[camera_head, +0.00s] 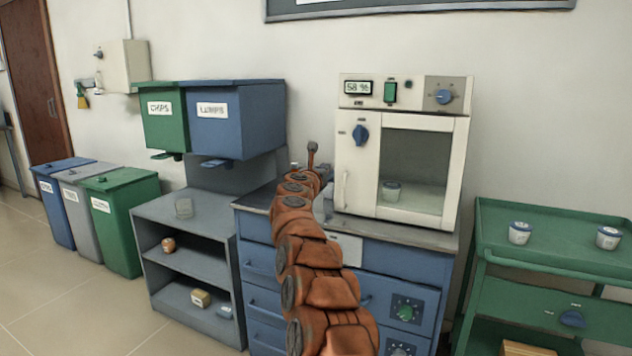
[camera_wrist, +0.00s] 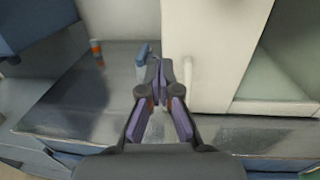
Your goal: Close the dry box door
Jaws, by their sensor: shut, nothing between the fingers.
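The dry box (camera_head: 406,95) is a white cabinet on the blue bench, with a display reading 58 %. Its door (camera_head: 358,165) has a blue knob (camera_head: 360,135), a pale vertical handle (camera_head: 345,190) at its left and a glass window (camera_head: 415,165). The door looks flush with the box front or nearly so; I cannot tell whether a small gap is left. My gripper (camera_wrist: 161,72) is shut and empty, just left of the door handle (camera_wrist: 188,75). In the head view my arm partly hides it.
Blue and orange small items (camera_wrist: 97,52) stand on the bench top left of my gripper. A green cart (camera_head: 550,255) with two jars is at the right. Blue and green bins (camera_head: 235,120) hang at the left above a grey shelf (camera_head: 185,215).

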